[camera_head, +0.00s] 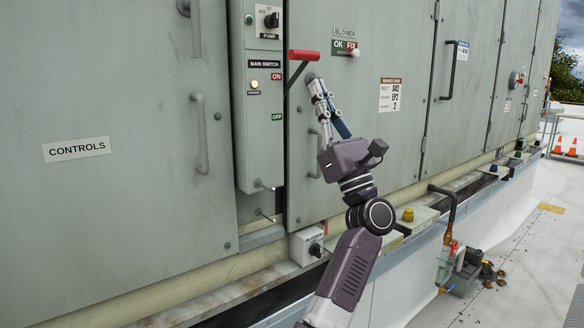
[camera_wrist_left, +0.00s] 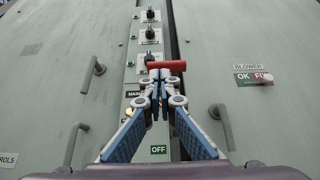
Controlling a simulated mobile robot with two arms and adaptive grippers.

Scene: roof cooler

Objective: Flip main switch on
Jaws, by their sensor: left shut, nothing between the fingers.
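The main switch is a lever with a red handle (camera_head: 304,55) on a dark arm, at the right edge of the narrow switch panel (camera_head: 262,160). A small round lamp (camera_head: 254,84) beside the labels looks lit. My left gripper (camera_head: 312,77) is shut and empty, its tips just below the handle. In the left wrist view the red handle (camera_wrist_left: 166,65) lies just beyond the fingertips (camera_wrist_left: 160,76); I cannot tell whether they touch it. My right gripper is not in view.
A pump knob (camera_head: 271,20) sits above the switch, and a blower sign (camera_head: 344,47) is on the door to the right. Door handles (camera_head: 199,132) stick out on both sides. A ledge with pipes (camera_head: 450,230) runs below; the walkway at right is open.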

